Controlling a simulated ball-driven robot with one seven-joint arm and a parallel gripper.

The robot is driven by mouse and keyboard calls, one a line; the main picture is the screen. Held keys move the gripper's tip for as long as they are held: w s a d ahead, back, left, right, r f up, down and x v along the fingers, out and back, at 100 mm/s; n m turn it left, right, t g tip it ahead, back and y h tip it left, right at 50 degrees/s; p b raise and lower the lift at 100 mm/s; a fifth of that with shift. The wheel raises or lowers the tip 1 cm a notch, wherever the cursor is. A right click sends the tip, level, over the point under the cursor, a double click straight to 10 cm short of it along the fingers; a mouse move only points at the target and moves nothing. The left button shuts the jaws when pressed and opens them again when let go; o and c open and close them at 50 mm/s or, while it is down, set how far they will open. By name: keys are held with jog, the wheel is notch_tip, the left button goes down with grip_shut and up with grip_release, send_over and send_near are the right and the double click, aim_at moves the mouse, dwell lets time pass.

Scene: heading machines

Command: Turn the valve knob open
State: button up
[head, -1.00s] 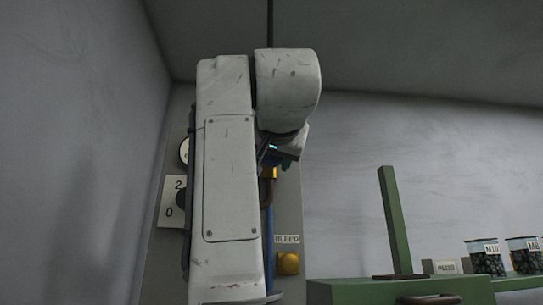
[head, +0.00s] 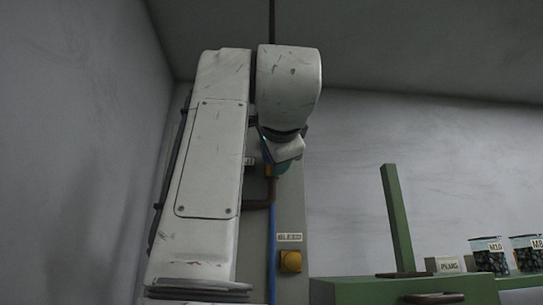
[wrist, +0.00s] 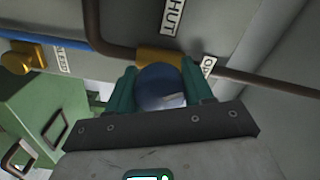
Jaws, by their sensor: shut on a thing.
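The round blue valve knob (wrist: 160,88) sits in front of a brass valve body (wrist: 158,58) on a brown pipe in the wrist view. My gripper (wrist: 160,84) has its two green fingers on either side of the knob, shut on it. A SHUT label (wrist: 173,16) is above the valve, and a partly hidden label beginning with "OP" (wrist: 208,65) is to its right. In the head view my gripper (head: 277,158) is small and partly covered by my arm, and the knob cannot be made out.
A yellow knob (head: 290,261) with a BLEED label (wrist: 63,60) is lower on the panel. A blue pipe (head: 272,240) runs down beside it. A green bench (head: 400,291) with an upright post (head: 396,220) and jars (head: 487,256) stands right. A wall is close on the left.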

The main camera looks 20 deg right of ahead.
jog(key=m, duration=0.6)
jog(key=shift+f+m, duration=0.1)
jog(key=shift+m, duration=0.2)
dwell(0.5)
jog(key=o, duration=1)
jog(key=b+v, duration=0.1)
jog(key=v, duration=0.6)
jog(key=shift+s+b, duration=0.2)
jog(key=shift+b, duration=0.1)
